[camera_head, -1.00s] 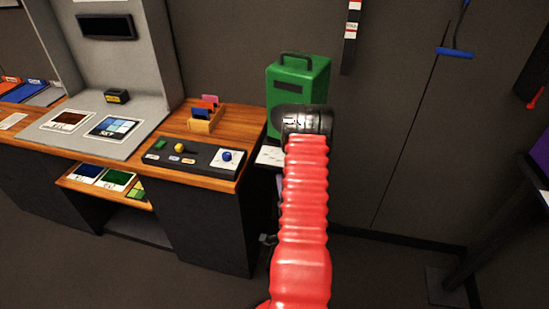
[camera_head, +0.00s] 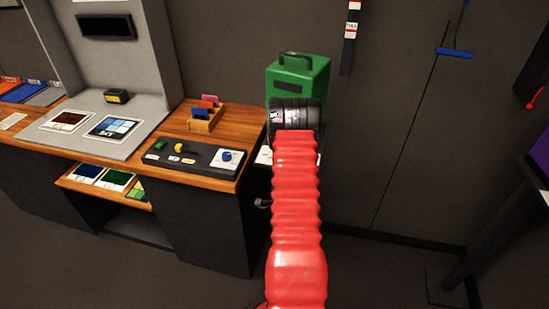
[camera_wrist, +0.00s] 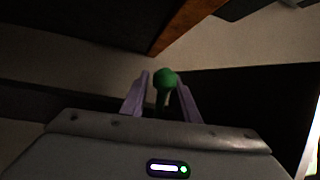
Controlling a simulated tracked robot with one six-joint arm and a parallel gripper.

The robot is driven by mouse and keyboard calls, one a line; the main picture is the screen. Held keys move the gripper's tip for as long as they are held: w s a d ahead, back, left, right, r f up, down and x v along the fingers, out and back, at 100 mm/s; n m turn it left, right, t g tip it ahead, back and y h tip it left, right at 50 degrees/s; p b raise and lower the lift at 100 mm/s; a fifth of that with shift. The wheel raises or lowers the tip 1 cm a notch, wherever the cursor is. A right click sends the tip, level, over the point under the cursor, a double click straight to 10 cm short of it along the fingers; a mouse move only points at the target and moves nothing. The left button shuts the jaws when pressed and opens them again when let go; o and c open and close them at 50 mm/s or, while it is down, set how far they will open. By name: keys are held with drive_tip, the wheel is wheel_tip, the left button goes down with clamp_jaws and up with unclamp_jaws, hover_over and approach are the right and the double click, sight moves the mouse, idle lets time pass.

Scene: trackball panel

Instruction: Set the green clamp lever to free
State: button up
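In the wrist view the green clamp lever shows as a round green knob (camera_wrist: 164,78) on a short pale stem. My gripper (camera_wrist: 162,92) has two purple fingers standing apart, one on each side of the knob and stem. Dark gaps show between fingers and stem; I cannot tell whether either finger touches. The lever's base and its setting are hidden or too dark to read. In the head view my red arm covers the gripper and the lever.
A green box (camera_head: 300,78) stands behind my arm. In the wrist view a wooden edge (camera_wrist: 188,24) is close above.

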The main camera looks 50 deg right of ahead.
drive_tip(key=shift+w+d, duration=0.2)
drive_tip(key=shift+w, duration=0.05)
drive_tip(key=shift+c, duration=0.4)
clamp_jaws()
idle(0.9)
drive_tip(key=shift+f, duration=0.1)
